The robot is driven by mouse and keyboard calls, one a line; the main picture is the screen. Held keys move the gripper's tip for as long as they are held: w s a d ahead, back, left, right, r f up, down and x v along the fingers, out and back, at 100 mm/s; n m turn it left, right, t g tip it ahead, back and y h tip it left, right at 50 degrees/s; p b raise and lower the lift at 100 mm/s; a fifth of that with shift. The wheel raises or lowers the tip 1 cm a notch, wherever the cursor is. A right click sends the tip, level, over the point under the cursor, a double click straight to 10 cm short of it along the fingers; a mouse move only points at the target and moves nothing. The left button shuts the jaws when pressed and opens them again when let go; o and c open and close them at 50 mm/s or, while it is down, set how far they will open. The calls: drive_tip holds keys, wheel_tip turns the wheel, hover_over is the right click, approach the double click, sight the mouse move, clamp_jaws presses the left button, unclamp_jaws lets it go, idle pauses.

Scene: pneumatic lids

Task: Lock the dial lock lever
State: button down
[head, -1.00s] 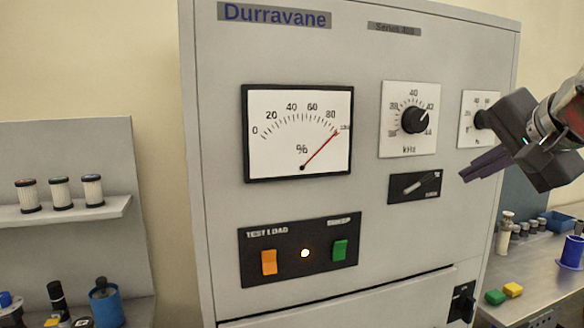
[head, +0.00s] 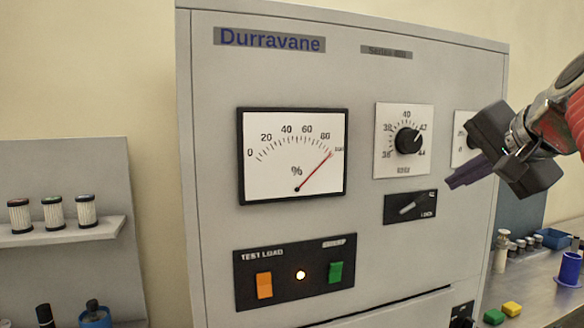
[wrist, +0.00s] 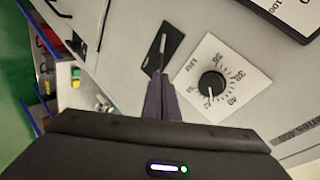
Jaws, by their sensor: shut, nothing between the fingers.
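The dial lock lever is a small silver lever (head: 412,206) on a black plate (head: 396,216) marked LOCK, below the kHz dial; it lies tilted, its right end higher. It also shows in the wrist view (wrist: 163,43). The kHz dial (head: 408,141) has a black knob on a white square scale, its pointer towards the upper right. My gripper (head: 450,183) is shut and empty. In the head view its fingertips are just right of the lever plate. In the wrist view the fingertips (wrist: 160,82) point at the plate's near end; I cannot tell whether they touch it.
A second dial (head: 462,140) is partly hidden behind my gripper. The meter (head: 293,156) has its red needle near the top of its scale. Below are an orange switch (head: 264,285), a lit lamp (head: 300,275) and a green switch (head: 335,272). A bench with small items is at right.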

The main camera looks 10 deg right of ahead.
sight(423, 198)
drive_tip(key=x, duration=1)
drive_tip(key=shift+w, duration=0.1)
